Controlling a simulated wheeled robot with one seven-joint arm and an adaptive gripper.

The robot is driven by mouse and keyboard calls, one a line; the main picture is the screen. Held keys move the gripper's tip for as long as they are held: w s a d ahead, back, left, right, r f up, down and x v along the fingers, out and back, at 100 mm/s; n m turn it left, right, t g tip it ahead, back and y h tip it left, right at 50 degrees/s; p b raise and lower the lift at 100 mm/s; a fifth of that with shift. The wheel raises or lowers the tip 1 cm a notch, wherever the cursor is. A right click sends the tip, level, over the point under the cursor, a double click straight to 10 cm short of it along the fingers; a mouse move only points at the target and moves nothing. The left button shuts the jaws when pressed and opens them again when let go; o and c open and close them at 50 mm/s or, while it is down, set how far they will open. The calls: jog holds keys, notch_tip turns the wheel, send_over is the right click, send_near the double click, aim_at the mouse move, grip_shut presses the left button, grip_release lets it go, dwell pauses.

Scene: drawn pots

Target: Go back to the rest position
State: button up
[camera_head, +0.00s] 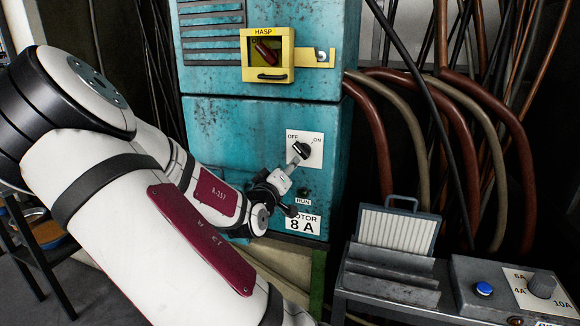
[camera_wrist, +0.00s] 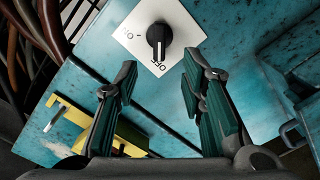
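A black rotary knob (camera_head: 302,150) on a white plate marked OFF and ON is on the lower teal cabinet door; in the wrist view the knob (camera_wrist: 158,42) has its pale mark on the OFF side. My gripper (camera_head: 289,176) is in front of the cabinet, just below the knob in the head view. In the wrist view my gripper (camera_wrist: 160,65) has its two fingers spread, with nothing between them. The knob shows beyond the fingertips, apart from them.
A yellow HASP box (camera_head: 267,55) is on the upper teal cabinet (camera_head: 210,75). A RUN lamp and MOTOR 8 A label (camera_head: 302,222) are below the knob. Thick hoses (camera_head: 470,140) hang at right. A grey bench with a blue button (camera_head: 484,289) and a dial (camera_head: 542,286) stands at lower right.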

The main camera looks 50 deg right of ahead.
dwell(0.6)
jog(key=a+f+m+y, duration=0.1)
jog(key=a+f+y, duration=0.6)
jog(key=a+y, duration=0.1)
jog(key=s+a+r+y+p, duration=0.1)
jog(key=a+r+y+p, duration=0.15)
jog(key=a+y, duration=0.75)
jog(key=s+a+r+n, duration=0.2)
jog(key=s+a+r, duration=0.25)
jog(key=a, duration=0.25)
jog(key=s+a+r+n, duration=0.1)
jog(key=s+a+r, duration=0.2)
jog(key=s+a, duration=0.35)
jog(key=s+a+r+n+g+h, duration=0.1)
jog(key=s+a+r+n+g, duration=0.1)
jog(key=s, duration=1)
notch_tip(320, 180, up, 2)
jog(key=shift+s+a+g+p, duration=0.3)
jog(key=shift+a+p, duration=0.1)
jog(key=shift+a, duration=0.35)
jog(key=shift+w, duration=0.1)
jog(key=shift+c, duration=0.4)
